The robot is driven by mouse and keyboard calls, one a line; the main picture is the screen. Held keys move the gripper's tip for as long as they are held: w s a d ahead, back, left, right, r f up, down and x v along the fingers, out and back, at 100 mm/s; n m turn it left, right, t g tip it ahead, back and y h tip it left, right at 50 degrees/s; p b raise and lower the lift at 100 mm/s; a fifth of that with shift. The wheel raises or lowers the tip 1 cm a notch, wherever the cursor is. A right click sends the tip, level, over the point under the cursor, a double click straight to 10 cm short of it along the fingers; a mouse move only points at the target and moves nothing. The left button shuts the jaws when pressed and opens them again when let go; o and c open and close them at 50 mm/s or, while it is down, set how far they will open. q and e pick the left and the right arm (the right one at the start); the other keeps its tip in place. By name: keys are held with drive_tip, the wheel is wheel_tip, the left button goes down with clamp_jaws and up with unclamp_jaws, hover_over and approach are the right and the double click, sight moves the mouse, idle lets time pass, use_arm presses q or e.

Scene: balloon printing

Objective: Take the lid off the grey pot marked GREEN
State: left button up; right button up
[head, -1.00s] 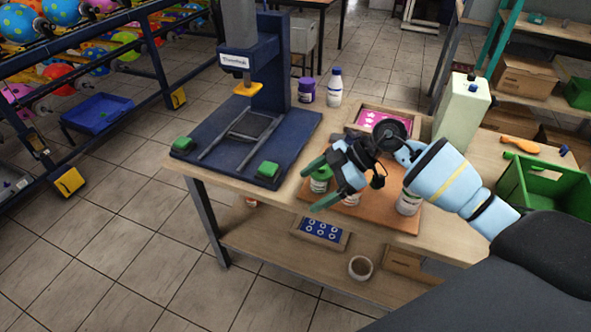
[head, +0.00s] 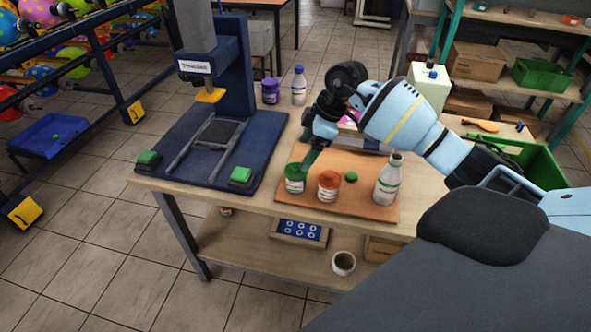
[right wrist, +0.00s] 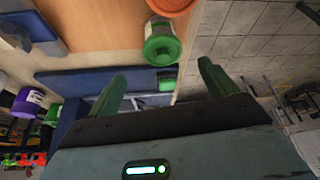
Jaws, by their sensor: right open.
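The grey pot with a green lid (head: 294,183) stands upright at the left front of the orange-brown board. The lid is on it, and its label is too small to read. In the right wrist view the same pot (right wrist: 163,46) shows beyond the fingertips, roughly midway between them. My right gripper (head: 308,155) is above and just behind this pot. Its green fingers are apart with nothing between them, as the right wrist view (right wrist: 163,80) also shows. I cannot tell in the head view whether a finger touches the lid. My left gripper is not in view.
An orange-lidded pot (head: 329,187) stands close to the right of it. A small green piece (head: 350,177) and a white bottle (head: 387,180) are also on the board (head: 345,210). The blue press (head: 200,150) stands to the left. A green crate (head: 535,160) is at right.

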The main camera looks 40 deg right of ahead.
sight(298, 166)
drive_tip(key=shift+s+x, duration=0.2)
drive_tip(key=shift+x, duration=2.35)
drive_tip(key=shift+c, duration=0.4)
drive_tip(key=c, duration=1)
